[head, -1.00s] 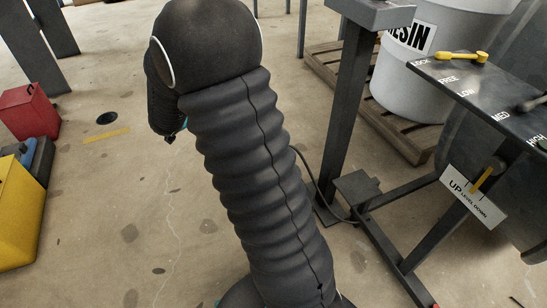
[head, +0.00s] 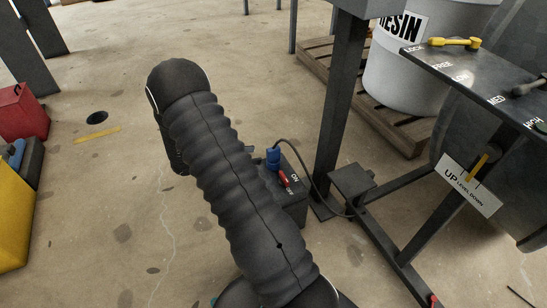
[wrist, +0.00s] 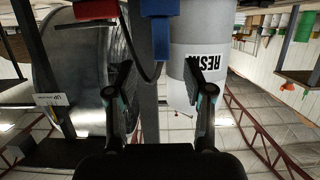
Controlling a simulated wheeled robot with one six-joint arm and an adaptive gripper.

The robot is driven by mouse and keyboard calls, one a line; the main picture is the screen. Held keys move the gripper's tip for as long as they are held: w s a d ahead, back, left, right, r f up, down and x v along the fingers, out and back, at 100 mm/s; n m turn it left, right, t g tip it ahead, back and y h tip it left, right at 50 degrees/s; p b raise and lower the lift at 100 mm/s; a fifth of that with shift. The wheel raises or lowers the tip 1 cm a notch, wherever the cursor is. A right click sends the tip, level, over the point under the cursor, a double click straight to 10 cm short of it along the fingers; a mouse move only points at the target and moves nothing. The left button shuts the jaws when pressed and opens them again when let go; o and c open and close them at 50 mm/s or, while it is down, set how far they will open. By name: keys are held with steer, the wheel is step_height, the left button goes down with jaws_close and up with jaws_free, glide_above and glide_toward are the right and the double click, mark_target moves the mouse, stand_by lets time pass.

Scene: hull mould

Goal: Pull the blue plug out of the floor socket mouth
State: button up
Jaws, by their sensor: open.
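The blue plug (head: 273,158) sits upright in the top of a dark floor socket box (head: 292,205), just right of my arm in the head view. A black cable runs from it to the right. In the wrist view, which looks upside down, the plug (wrist: 160,38) hangs from the top edge. My gripper (wrist: 157,72) is open and empty there, its fingers spread to either side, with the plug in line with the gap but beyond the fingertips.
A red switch (head: 285,181) marked ON is beside the plug. A grey post (head: 340,110) and a stand with a lever panel (head: 480,75) are close on the right. A white resin drum (head: 405,75) is behind.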

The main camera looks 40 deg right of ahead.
mark_target(267, 153)
steer(key=x, duration=0.9)
steer(key=shift+w+b, duration=0.1)
steer(key=shift+b, duration=0.3)
jaws_close()
